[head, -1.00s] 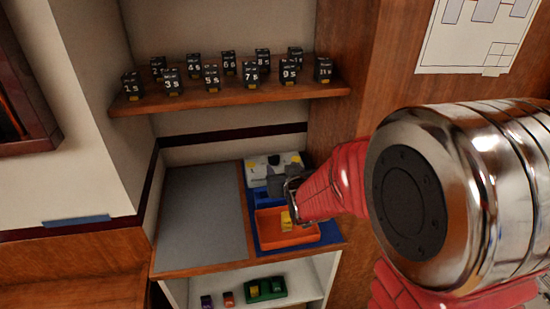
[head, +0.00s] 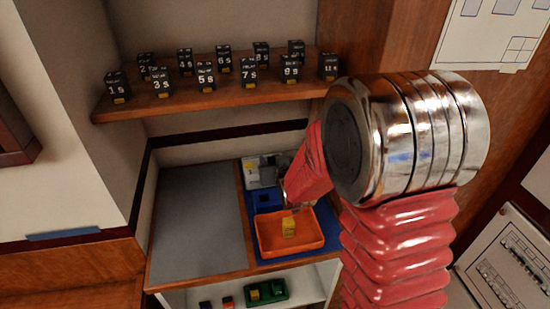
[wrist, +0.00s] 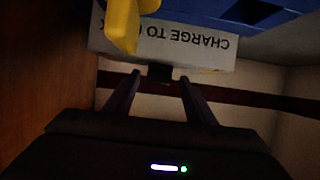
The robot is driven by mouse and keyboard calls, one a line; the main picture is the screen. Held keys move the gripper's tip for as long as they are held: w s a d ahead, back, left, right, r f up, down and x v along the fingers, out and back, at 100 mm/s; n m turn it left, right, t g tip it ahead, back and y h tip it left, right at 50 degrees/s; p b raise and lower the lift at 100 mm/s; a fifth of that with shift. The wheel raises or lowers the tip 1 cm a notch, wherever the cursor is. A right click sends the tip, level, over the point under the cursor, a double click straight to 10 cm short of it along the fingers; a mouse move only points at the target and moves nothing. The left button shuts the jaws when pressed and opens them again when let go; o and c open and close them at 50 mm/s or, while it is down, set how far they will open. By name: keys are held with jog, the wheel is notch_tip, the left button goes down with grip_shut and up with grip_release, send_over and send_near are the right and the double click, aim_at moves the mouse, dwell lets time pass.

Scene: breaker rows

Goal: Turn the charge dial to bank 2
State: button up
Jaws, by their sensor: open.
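In the wrist view a pale box face (wrist: 165,48) carries upside-down lettering starting "CHARGE TO"; the rest is cut off. A yellow part (wrist: 122,25) overlaps its left end; I cannot tell if it is the dial. My gripper (wrist: 160,80) is open, its two dark fingers spread below the lettered face. A small dark piece (wrist: 160,73) shows between the fingertips; I cannot tell if they touch it. In the head view the grey-white unit (head: 252,175) stands at the back of the counter. My arm hides most of my gripper there and part of the unit.
A blue box (head: 267,196) and an orange tray (head: 262,246) with a yellow block (head: 289,227) stand in front of the unit. A grey mat (head: 198,220) on the left is clear. Several numbered black blocks (head: 249,73) sit on the upper shelf (head: 180,103). A green tray (head: 267,299) is below.

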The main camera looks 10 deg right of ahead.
jog(key=shift+c, duration=0.5)
jog(key=shift+d, duration=0.1)
jog(key=c, duration=0.9)
jog(key=shift+c, duration=0.2)
